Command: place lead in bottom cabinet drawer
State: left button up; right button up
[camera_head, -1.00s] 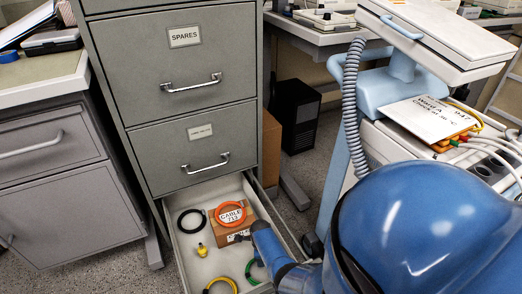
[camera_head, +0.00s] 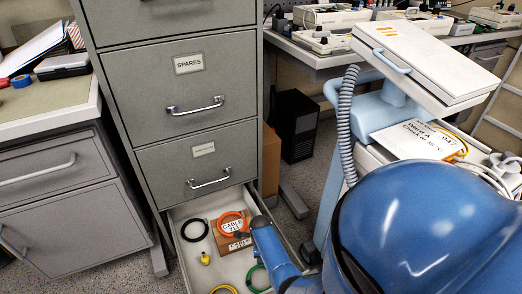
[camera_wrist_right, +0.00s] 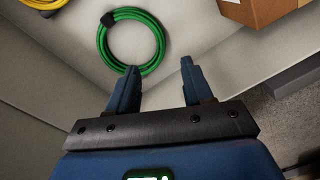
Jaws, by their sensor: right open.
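The bottom cabinet drawer (camera_head: 184,262) stands open. Inside it, an orange coiled lead (camera_head: 232,224) lies on a cardboard box labelled CABLE (camera_head: 238,246). A black coil (camera_head: 194,230), a yellow coil and a green coil (camera_head: 257,279) lie on the drawer floor. My right arm reaches over the drawer's right side; its fingertips are not clear in the head view. In the wrist view my right gripper (camera_wrist_right: 160,68) is open and empty, its left fingertip close to the green coil (camera_wrist_right: 131,41). I cannot tell whether they touch. My left gripper is out of view.
The grey cabinet (camera_head: 163,60) has closed upper drawers, one labelled SPARES. A small yellow item (camera_head: 205,258) lies in the drawer. A cart with a grey hose (camera_head: 346,125) stands at the right. A grey desk unit (camera_head: 75,200) stands at the left.

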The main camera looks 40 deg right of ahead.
jog(key=s+a+r+n+t+h, duration=0.2)
jog(key=a+r+n+t, duration=0.85)
jog(key=r+n, duration=0.35)
jog(key=s+a+r+n+t+y, duration=0.1)
jog(key=s+a+r+n+t, duration=0.2)
jog(key=s+r+n, duration=0.3)
jog(key=s+a+r+n+t+y, duration=0.1)
jog(key=s+a+r+n+t, duration=0.3)
jog(key=r, duration=1)
jog(key=s+a+n, duration=0.1)
jog(key=s+n, duration=0.2)
jog(key=s, duration=0.2)
jog(key=shift+s+a+r, duration=0.35)
